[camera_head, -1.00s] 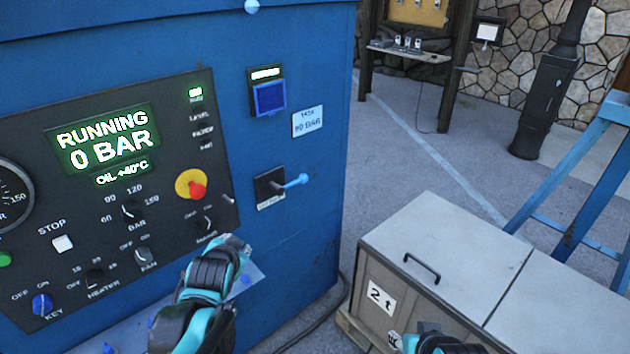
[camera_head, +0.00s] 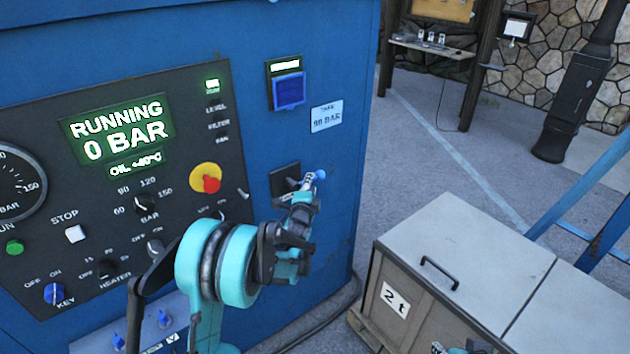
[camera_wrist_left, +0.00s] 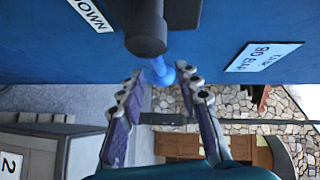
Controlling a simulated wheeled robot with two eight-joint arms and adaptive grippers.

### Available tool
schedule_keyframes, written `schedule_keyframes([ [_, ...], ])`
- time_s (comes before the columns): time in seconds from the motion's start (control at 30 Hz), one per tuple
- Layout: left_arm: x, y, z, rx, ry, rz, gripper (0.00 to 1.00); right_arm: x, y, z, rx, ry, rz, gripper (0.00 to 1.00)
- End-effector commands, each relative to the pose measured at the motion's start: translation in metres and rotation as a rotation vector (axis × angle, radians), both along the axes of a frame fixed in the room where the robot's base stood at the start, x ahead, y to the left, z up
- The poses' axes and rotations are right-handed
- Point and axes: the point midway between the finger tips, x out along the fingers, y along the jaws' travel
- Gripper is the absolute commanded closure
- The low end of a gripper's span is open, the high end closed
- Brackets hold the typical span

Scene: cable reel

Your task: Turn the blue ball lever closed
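The blue ball lever (camera_head: 320,174) sits on a black square plate (camera_head: 284,180) on the blue cabinet's front, right of the control panel. It points out to the right. My left gripper (camera_head: 306,188) is at the lever and covers part of its shaft. In the left wrist view, the lever's blue end (camera_wrist_left: 160,72) comes off a dark round hub (camera_wrist_left: 147,32) and lies between the tips of two spread fingers (camera_wrist_left: 160,88); I see no closed grip. Only a bit of my right gripper (camera_head: 474,347) shows at the bottom edge, its fingers unclear.
The control panel (camera_head: 50,160) reads RUNNING, 0 BAR, with a yellow-red button (camera_head: 205,178) near the lever. A label (camera_head: 326,116) reads 90 BAR. A grey-lidded crate (camera_head: 455,245) stands at the right. Paved floor (camera_head: 415,165) is clear between.

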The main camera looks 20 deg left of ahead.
Motion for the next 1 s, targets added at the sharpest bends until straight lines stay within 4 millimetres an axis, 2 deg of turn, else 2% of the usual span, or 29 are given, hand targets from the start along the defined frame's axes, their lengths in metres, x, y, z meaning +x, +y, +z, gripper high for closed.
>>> schedule_keyframes([
  [0.1, 0.02, 0.003, -0.005, -0.002, 0.0, 0.001, 0.67, 0.0, 0.0, -0.006, 0.0, 0.0, 0.0, 0.6],
  [0.3, 0.04, 0.005, -0.006, -0.002, 0.001, 0.001, 0.67, 0.0, 0.0, -0.009, 0.0, 0.0, 0.0, 0.6],
  [0.6, 0.043, 0.005, -0.006, -0.002, 0.001, 0.001, 0.67, 0.0, 0.0, -0.009, 0.0, 0.0, 0.0, 0.6],
  [0.63, 0.043, 0.005, -0.006, -0.002, 0.001, 0.001, 0.72, 0.0, 0.0, -0.009, 0.0, 0.0, 0.0, 0.6],
  [0.73, 0.043, 0.005, -0.006, -0.002, 0.001, 0.001, 0.98, 0.0, 0.0, -0.009, 0.0, 0.0, 0.0, 0.6],
  [1.0, 0.043, 0.003, -0.006, -0.003, -0.001, -0.002, 1.0, 0.0, 0.0, -0.009, 0.0, 0.0, 0.0, 0.6],
])
